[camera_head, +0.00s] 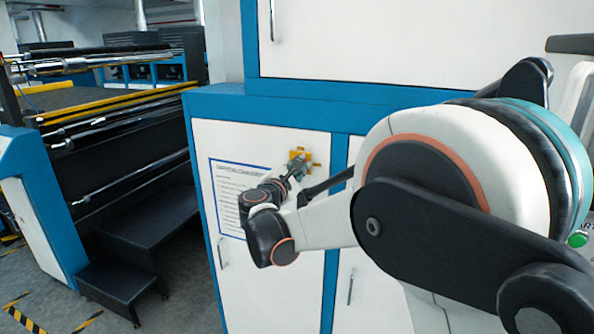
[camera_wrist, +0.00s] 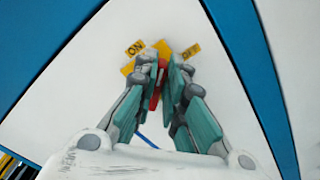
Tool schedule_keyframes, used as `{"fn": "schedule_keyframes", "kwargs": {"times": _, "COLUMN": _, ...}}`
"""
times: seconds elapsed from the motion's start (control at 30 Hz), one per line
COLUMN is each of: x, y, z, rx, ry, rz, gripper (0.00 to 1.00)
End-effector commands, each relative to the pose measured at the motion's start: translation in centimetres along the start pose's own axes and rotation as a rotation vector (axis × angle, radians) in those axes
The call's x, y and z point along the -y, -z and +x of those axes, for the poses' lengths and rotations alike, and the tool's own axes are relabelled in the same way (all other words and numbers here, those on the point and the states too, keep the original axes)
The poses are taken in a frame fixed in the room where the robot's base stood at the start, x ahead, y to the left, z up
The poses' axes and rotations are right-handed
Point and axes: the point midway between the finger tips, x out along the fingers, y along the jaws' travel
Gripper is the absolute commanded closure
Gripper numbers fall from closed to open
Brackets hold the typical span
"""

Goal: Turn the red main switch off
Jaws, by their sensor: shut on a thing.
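The red main switch (camera_wrist: 155,96) shows in the wrist view as a narrow red strip between my fingers. Its yellow plate (camera_wrist: 165,52) is on a white cabinet door, with a yellow ON label (camera_wrist: 135,47) at upper left and a second yellow label, seemingly OFF, (camera_wrist: 191,51) at upper right. My gripper (camera_wrist: 163,68) is shut on the red handle, and its fingers hide most of it. In the head view my gripper (camera_head: 297,171) reaches the yellow plate (camera_head: 302,153); the red handle cannot be made out there. The handle's exact angle is hard to tell.
A printed notice (camera_head: 238,180) is on the same door, left of the switch. Door handles (camera_head: 222,253) are lower down. A large machine with rollers (camera_head: 110,110) and black steps (camera_head: 125,285) stand at left. Some floor between steps and cabinet is clear.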

Motion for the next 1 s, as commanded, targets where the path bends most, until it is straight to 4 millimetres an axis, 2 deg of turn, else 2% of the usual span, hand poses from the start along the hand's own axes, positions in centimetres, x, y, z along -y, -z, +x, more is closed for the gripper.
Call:
{"fn": "schedule_keyframes", "kwargs": {"times": 0.5, "x": 1.1, "y": 0.3, "z": 0.0, "rx": 0.0, "ry": 0.002, "rz": 0.467, "gripper": 1.0}}
{"fn": "schedule_keyframes", "kwargs": {"times": 0.7, "x": 1.3, "y": 0.4, "z": 0.0, "rx": 0.0, "ry": 0.002, "rz": 0.595, "gripper": 1.0}}
{"fn": "schedule_keyframes", "kwargs": {"times": 1.0, "x": 1.4, "y": 0.5, "z": 0.0, "rx": 0.001, "ry": 0.002, "rz": 0.697, "gripper": 1.0}}
